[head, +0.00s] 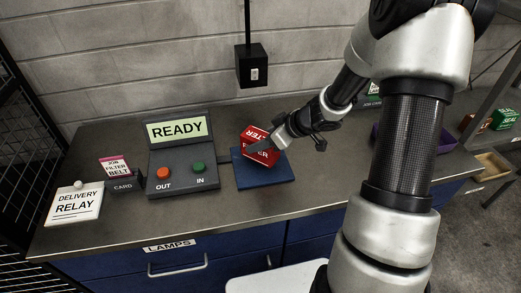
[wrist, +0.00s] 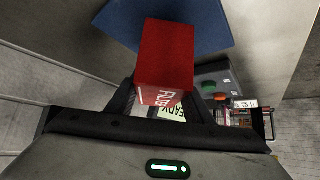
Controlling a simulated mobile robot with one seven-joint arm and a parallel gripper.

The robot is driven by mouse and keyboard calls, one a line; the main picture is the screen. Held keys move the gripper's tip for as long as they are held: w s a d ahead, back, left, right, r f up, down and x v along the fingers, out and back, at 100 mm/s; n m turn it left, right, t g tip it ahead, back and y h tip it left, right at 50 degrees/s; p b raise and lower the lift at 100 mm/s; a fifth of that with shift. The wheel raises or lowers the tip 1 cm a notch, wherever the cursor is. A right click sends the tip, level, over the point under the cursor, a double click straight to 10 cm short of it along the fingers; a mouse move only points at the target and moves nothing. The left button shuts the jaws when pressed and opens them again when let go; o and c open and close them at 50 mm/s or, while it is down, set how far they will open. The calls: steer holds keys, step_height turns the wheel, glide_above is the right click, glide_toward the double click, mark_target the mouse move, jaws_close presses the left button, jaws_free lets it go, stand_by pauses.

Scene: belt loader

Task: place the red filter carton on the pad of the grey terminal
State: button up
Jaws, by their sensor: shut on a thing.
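The red filter carton (head: 258,146) is held tilted in my gripper (head: 278,148), over the blue pad (head: 278,180) beside the grey terminal (head: 181,160). In the wrist view the red carton (wrist: 166,60) sits between the two fingers, with the blue pad (wrist: 205,22) behind it. I cannot tell whether the carton touches the pad. The terminal's screen reads READY, and it has an orange OUT button (head: 163,174) and a green IN button (head: 198,167). My gripper is shut on the carton.
A DELIVERY RELAY sign (head: 74,206) and a card holder (head: 122,185) stand left of the terminal. A black box (head: 252,66) hangs on the wall behind. A purple bin (head: 383,140) is partly hidden by my arm. The counter's front strip is clear.

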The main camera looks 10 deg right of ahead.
step_height(320, 180, down, 3)
steer(key=shift+r+b, duration=0.1)
steer(key=shift+b, duration=0.35)
steer(key=o, duration=1.3)
steer(key=shift+c, duration=0.2)
steer(key=p+v, duration=0.3)
steer(key=v, duration=0.9)
steer(key=shift+r, duration=0.1)
